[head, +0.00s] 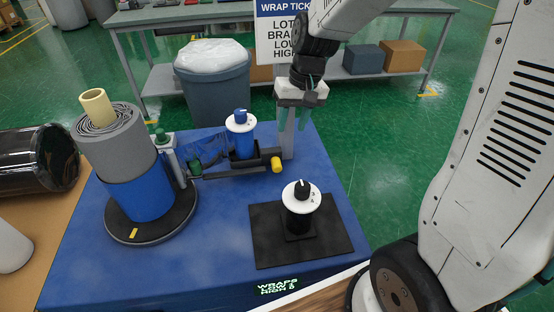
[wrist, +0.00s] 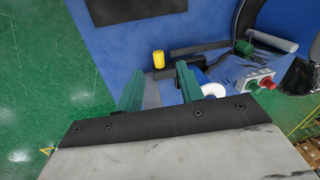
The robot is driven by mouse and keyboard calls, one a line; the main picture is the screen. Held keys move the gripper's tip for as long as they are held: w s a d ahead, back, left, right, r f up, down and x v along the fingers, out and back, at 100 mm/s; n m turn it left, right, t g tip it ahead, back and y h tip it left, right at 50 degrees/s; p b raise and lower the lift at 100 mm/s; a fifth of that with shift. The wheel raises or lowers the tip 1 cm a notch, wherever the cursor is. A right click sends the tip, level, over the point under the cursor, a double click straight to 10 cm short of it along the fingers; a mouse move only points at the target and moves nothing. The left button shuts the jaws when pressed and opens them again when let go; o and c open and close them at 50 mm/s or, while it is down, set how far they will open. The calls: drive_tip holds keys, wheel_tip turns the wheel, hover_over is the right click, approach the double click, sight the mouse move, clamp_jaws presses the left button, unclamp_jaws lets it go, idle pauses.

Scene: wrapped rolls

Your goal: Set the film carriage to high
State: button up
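My gripper (head: 294,122) points down at the back right edge of the blue table (head: 80,255), with two green fingers apart. In the wrist view my gripper (wrist: 160,85) shows a grey strip between its fingers, perhaps the grey post (head: 287,142) below it. I cannot tell whether they touch. A dark rail assembly (head: 230,172) with a yellow end knob (head: 277,164) lies beside the post; the yellow knob (wrist: 158,60) also shows in the wrist view. A blue-knobbed white dial (head: 240,122) stands behind the rail. I cannot tell which part is the film carriage.
A blue-and-grey roll (head: 120,150) stands on a dark turntable (head: 150,230) at left. A black-knobbed white dial (head: 301,200) stands on a black mat (head: 330,240) at front right. Behind are a grey bin (head: 215,90) and a hanging ticket (head: 278,35). The mat's right side is bare.

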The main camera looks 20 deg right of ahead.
drive_tip(key=m, duration=0.1)
hover_over(277, 160)
drive_tip(key=d, duration=0.2)
wheel_tip(277, 160, down, 13)
drive_tip(key=f, duration=0.2)
drive_tip(key=a+f, duration=0.1)
drive_tip(key=f, duration=0.2)
drive_tip(key=a+f, duration=0.1)
drive_tip(key=f, duration=0.2)
drive_tip(key=shift+r, duration=0.1)
drive_tip(key=shift+c, duration=0.4)
